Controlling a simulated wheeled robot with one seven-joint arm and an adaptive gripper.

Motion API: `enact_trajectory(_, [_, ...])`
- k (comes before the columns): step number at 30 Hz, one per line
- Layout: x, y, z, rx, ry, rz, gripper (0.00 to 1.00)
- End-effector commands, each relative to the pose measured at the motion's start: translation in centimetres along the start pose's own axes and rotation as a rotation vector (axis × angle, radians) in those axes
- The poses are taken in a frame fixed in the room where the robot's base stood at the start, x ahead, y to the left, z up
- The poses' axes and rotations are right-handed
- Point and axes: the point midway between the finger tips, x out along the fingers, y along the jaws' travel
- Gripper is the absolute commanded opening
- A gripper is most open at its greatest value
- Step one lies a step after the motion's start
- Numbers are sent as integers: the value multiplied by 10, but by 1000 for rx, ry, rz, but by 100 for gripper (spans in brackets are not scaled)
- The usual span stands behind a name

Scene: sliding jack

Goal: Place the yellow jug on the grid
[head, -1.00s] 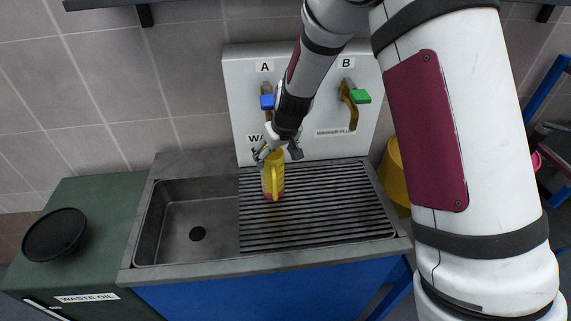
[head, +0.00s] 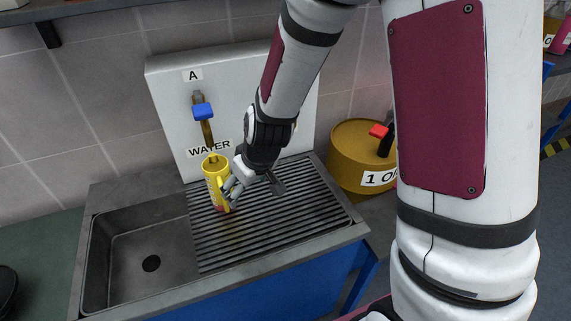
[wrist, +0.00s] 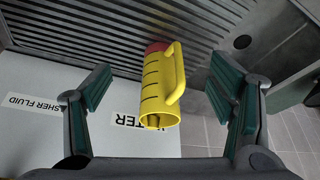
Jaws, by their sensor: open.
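The yellow jug (head: 217,182) stands upright on the grid (head: 290,214), near its left back part, below the tap marked A. In the wrist view the jug (wrist: 162,85) lies between and beyond the fingers, with its handle towards the right and its reddish base on the grid slats (wrist: 75,28). My gripper (head: 252,190) is just to the right of the jug in the head view. Its fingers are spread apart in the wrist view (wrist: 160,92) and I see no finger closed on the jug.
A sink basin (head: 140,258) lies left of the grid. A wall panel with the blue-handled tap (head: 203,111) rises behind. A yellow-brown drum (head: 352,150) with a red-handled tap stands to the right. The grid's front right is clear.

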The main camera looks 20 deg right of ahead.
Motion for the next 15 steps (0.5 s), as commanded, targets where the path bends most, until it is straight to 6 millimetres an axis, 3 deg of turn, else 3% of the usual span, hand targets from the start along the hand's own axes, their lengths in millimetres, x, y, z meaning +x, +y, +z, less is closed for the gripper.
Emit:
enact_trajectory(5, [-28, 3, -6, 10, 15, 10, 76])
enact_trajectory(10, [-93, 7, -8, 50, 36, 34, 76])
enact_trajectory(15, [-160, 9, 6, 109, 49, 65, 76])
